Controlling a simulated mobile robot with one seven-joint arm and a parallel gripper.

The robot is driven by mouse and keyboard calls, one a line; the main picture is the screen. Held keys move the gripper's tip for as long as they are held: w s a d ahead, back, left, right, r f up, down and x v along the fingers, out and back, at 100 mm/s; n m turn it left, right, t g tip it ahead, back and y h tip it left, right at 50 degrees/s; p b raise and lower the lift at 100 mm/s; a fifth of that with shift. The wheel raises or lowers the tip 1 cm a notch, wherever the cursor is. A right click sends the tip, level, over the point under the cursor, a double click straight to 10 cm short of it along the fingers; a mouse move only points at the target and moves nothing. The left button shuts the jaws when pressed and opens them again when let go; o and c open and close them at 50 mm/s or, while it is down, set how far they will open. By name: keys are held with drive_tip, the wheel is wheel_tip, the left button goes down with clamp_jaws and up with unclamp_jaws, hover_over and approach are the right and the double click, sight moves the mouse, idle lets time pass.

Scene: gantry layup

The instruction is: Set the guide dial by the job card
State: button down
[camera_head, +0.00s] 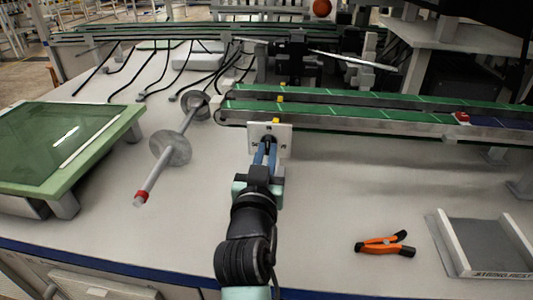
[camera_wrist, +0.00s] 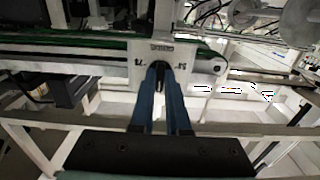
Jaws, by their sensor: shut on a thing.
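The guide dial's white plate (camera_head: 284,137) is on the near side of the green conveyor, with a small yellow block above it. It also shows in the wrist view (camera_wrist: 142,54), with a dark label at the top and small dark marks on both sides, too blurred to read. My gripper (camera_head: 266,146) reaches the plate from the front. Its blue fingers (camera_wrist: 160,72) are shut on the small dark dial knob (camera_wrist: 160,64) at the plate's middle. The fingers hide most of the knob, so its setting cannot be read. I cannot make out a job card.
A rod with grey discs (camera_head: 171,148) and a green-framed panel (camera_head: 60,150) lie left. Orange pliers (camera_head: 383,243) and a grey tray (camera_head: 437,240) lie right. The table between is clear.

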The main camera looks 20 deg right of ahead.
drive_tip(key=c, duration=0.9)
unclamp_jaws()
drive_tip(key=shift+s, duration=0.1)
drive_tip(key=p+v, duration=0.2)
drive_tip(key=v, duration=1.1)
drive_tip(key=a+r+t+y+p, duration=0.1)
drive_tip(key=a+r+t, duration=0.15)
drive_tip(key=r, duration=0.95)
drive_tip(key=a+r+t+y+p, duration=0.1)
drive_tip(key=a+r+t+p, duration=0.15)
drive_tip(key=r, duration=1.05)
drive_tip(key=s+a+r+n+t+y, duration=0.1)
drive_tip(key=s+r+n+t+y, duration=0.2)
drive_tip(key=r, duration=0.6)
drive_tip(key=s+a+r+n+t+y, duration=0.25)
drive_tip(key=s+r, duration=0.25)
drive_tip(key=r, duration=0.4)
wheel_tip(320, 180, up, 37)
drive_tip(key=p, duration=3.8)
drive_tip(key=shift+d+m+p, duration=0.25)
drive_tip(key=shift+m+p, duration=0.1)
drive_tip(key=shift+m, duration=0.1)
